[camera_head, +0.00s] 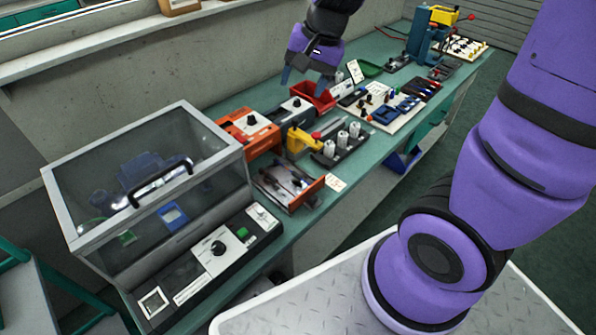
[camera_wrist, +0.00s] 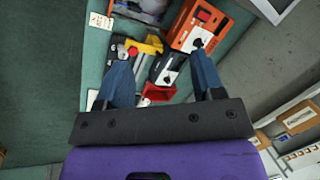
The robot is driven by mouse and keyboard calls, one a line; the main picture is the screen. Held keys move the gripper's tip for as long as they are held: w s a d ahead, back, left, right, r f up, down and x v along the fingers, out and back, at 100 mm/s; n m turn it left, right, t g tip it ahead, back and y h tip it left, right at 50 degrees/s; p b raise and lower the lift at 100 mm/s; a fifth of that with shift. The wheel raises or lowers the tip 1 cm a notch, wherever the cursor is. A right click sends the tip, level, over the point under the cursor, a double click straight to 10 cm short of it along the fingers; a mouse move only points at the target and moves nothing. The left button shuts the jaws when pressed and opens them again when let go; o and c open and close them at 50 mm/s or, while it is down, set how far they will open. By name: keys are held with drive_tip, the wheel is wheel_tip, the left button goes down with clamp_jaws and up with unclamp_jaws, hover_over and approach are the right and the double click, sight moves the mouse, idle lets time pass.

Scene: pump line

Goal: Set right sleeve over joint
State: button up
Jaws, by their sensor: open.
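My gripper (camera_head: 305,84) hangs above the back of the bench near the red bin (camera_head: 313,96), its two blue fingers apart with nothing between them. In the wrist view the open fingers (camera_wrist: 160,54) point toward the bench, over the yellow tool (camera_wrist: 146,46) and two boxes with knobs. A white board (camera_head: 382,112) with blue, red and dark small parts lies to the right of the gripper in the head view. I cannot make out the sleeve or the joint in either view; the parts on the board are too small to tell.
A clear-walled case (camera_head: 150,180) with a black handle fills the bench's near left. An orange box (camera_head: 248,130), a black rack (camera_head: 341,148) with white cylinders and an orange-edged tray (camera_head: 288,187) crowd the middle. A blue press (camera_head: 424,45) stands at the far end.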

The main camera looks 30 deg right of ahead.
drive_tip(key=w+f+m+g+h, duration=0.1)
drive_tip(key=w+f+m, duration=0.35)
drive_tip(key=f, duration=0.75)
drive_tip(key=m+g+h, duration=0.1)
drive_tip(key=m+h, duration=0.1)
drive_tip(key=m, duration=0.1)
approach(287, 171)
drive_tip(key=s+d+r, duration=0.2)
drive_tip(key=s+r, duration=0.2)
drive_tip(key=s, duration=0.1)
drive_tip(key=f, duration=1)
drive_tip(key=shift+w+a+f, duration=0.15)
drive_tip(key=shift+w+f, duration=0.05)
drive_tip(key=shift+w, duration=0.05)
clamp_jaws()
drive_tip(key=shift+w+a, duration=0.25)
drive_tip(key=shift+w, duration=0.5)
drive_tip(key=shift+w+a, duration=0.25)
drive_tip(key=shift+w, duration=0.5)
drive_tip(key=shift+w+a, duration=0.25)
drive_tip(key=shift+w, duration=0.55)
unclamp_jaws()
